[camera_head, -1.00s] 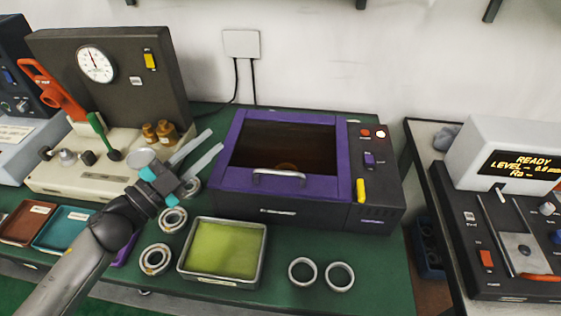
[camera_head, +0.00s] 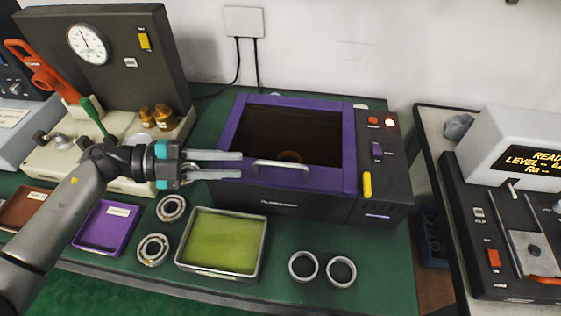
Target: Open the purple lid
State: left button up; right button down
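The purple lid (camera_head: 348,150) is a purple frame around a dark see-through window, lying shut on top of a black machine (camera_head: 300,207). A silvery bar handle (camera_head: 281,164) is on its front edge. My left gripper (camera_head: 241,165) comes in from the left, its two pale fingers pointing right at the handle. The fingers are parted with nothing between them, and their tips are a little left of the handle, apart from it. My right gripper does not show.
In front of the machine are a tray with a green pad (camera_head: 222,242), bearing rings (camera_head: 303,266) and a purple tray (camera_head: 104,227). A dial gauge stand (camera_head: 105,60) is at the left. A grey device (camera_head: 520,150) stands on the right-hand table.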

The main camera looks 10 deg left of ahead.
aim_at(272, 164)
pick_arm(q)
jog(key=x, duration=1)
jog(key=shift+w+d, duration=0.1)
jog(key=shift+d, duration=0.15)
grip_shut()
dwell(0.9)
